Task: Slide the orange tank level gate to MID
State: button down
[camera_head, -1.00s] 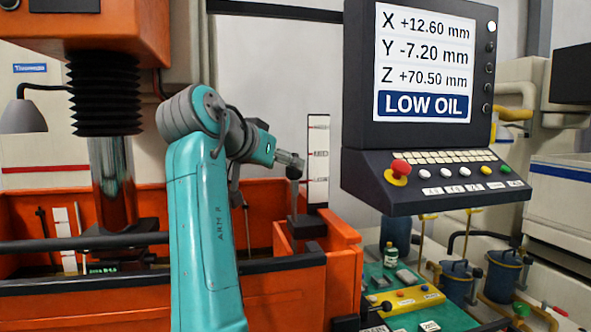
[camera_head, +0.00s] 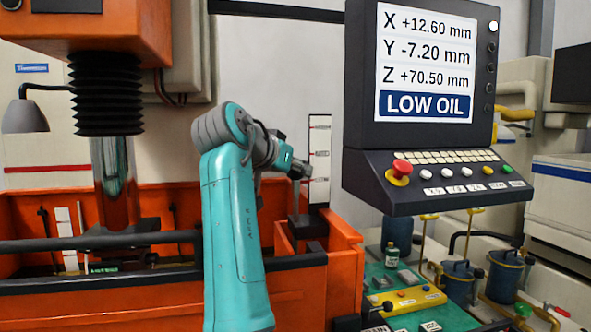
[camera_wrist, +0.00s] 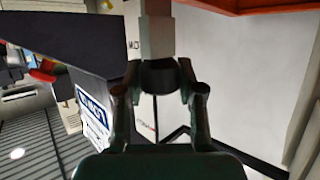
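The tank level scale (camera_head: 319,165), a white upright strip with red marks, stands at the right end of the orange tank (camera_head: 345,262). Its lettering is too small to read in the head view; a MID label (camera_wrist: 133,44) shows in the wrist view. My gripper (camera_head: 302,168) is in front of the scale, between its middle and lower marks. In the wrist view my gripper (camera_wrist: 160,78) has its fingertips on both sides of a dark knob (camera_wrist: 160,72) below a pale bar (camera_wrist: 156,28), seemingly the gate's handle. The gate's lower part is partly hidden.
The control console (camera_head: 430,180) hangs just right of the scale and reads LOW OIL. A dark rail (camera_head: 100,240) runs along the tank. A machine column with black bellows (camera_head: 105,95) stands left. A green bench (camera_head: 440,312) with a bottle lies lower right.

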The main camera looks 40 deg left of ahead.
jog(key=shift+r, duration=3.05)
jog(key=c, duration=0.7)
grip_release()
jog(key=a+v, duration=0.1)
jog(key=v, duration=1.1)
jog(key=shift+d, duration=0.45)
